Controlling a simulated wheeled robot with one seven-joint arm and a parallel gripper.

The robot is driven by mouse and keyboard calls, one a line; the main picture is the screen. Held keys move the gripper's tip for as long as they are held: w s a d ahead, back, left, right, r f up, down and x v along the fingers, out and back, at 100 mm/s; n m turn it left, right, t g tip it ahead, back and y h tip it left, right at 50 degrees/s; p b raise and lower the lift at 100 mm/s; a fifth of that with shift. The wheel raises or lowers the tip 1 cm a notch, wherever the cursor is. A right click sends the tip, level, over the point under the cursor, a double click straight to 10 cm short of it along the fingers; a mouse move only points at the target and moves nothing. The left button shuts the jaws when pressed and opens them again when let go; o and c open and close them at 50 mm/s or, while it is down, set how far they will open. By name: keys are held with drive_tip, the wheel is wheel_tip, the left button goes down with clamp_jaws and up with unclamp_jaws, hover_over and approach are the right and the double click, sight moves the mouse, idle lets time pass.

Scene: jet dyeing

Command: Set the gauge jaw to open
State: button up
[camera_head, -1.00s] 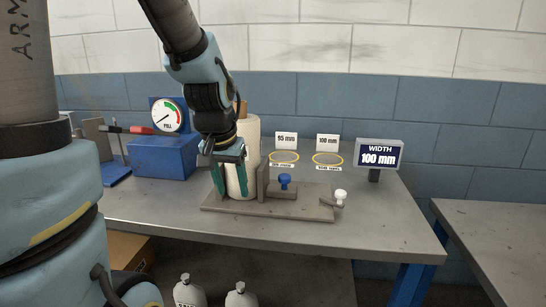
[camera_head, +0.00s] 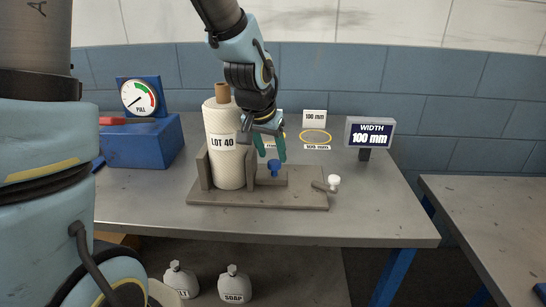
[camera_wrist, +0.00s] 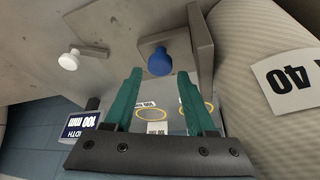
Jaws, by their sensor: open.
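The gauge is a grey-brown plate (camera_head: 225,201) on the bench. Its upright jaws stand either side of a white fabric roll (camera_head: 230,172) marked LOT 40. A blue knob (camera_head: 273,167) sits on the block of the right-hand jaw (camera_head: 255,176), and a white knob (camera_head: 333,181) is on a small lever at the plate's right end. My gripper (camera_head: 270,160) is open and empty, its green fingers just above the blue knob. In the wrist view the blue knob (camera_wrist: 159,62) lies beyond the fingertips, apart from them. The jaws appear close to the roll; contact is unclear.
A sign (camera_head: 370,135) reads WIDTH 100 mm at the right. A yellow ring (camera_head: 316,136) with a 100 mm card lies behind the plate. A blue box (camera_head: 145,142) with a PULL dial stands at the left. The bench's right front is clear.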

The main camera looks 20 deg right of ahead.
sight(274, 162)
drive_tip(key=shift+x, duration=1.5)
clamp_jaws()
idle(0.4)
